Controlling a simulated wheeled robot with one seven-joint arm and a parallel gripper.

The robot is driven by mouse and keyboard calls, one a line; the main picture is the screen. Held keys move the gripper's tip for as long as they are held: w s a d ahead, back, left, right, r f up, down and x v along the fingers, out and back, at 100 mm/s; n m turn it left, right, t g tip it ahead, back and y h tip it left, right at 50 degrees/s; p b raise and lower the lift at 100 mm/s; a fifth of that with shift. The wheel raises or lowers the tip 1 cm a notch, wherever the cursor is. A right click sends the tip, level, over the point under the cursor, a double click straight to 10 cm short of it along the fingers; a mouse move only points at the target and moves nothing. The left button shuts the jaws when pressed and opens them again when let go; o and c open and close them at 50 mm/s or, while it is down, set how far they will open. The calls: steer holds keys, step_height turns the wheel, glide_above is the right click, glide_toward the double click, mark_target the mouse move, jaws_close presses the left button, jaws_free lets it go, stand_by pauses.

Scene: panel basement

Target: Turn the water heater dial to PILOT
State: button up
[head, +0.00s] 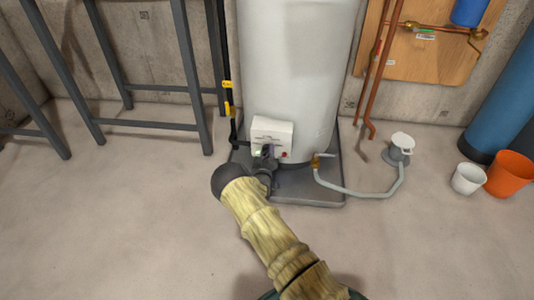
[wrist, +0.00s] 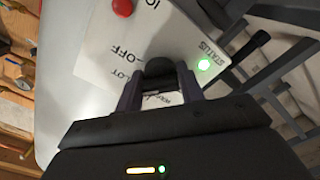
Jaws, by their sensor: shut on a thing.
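The water heater (head: 295,70) is a tall white tank standing on a dark tray (head: 322,195). Its white control box (head: 272,130) is low on the front; it also fills the upper middle of the wrist view (wrist: 100,60). The dark dial (wrist: 160,68) is between the fingers of my gripper (wrist: 158,88), which is shut on it. In the head view my gripper (head: 265,160) is at the front of the box and hides the dial. "OFF" is readable beside the dial, and a partly hidden "LOT" is below it. The dial's pointer is not clear.
A red button (wrist: 122,7) and a lit green STATUS light (wrist: 203,64) are on the box. A grey hose (head: 360,192) runs from the brass drain valve to a floor drain (head: 401,148). A dark metal frame (head: 190,80) stands left. White (head: 467,179) and orange (head: 509,174) buckets stand right.

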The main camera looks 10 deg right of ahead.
steer(key=o, duration=1)
steer(key=shift+c, duration=0.2)
steer(key=shift+s, duration=0.15)
steer(key=p+v, duration=0.8)
steer(key=v, duration=0.9)
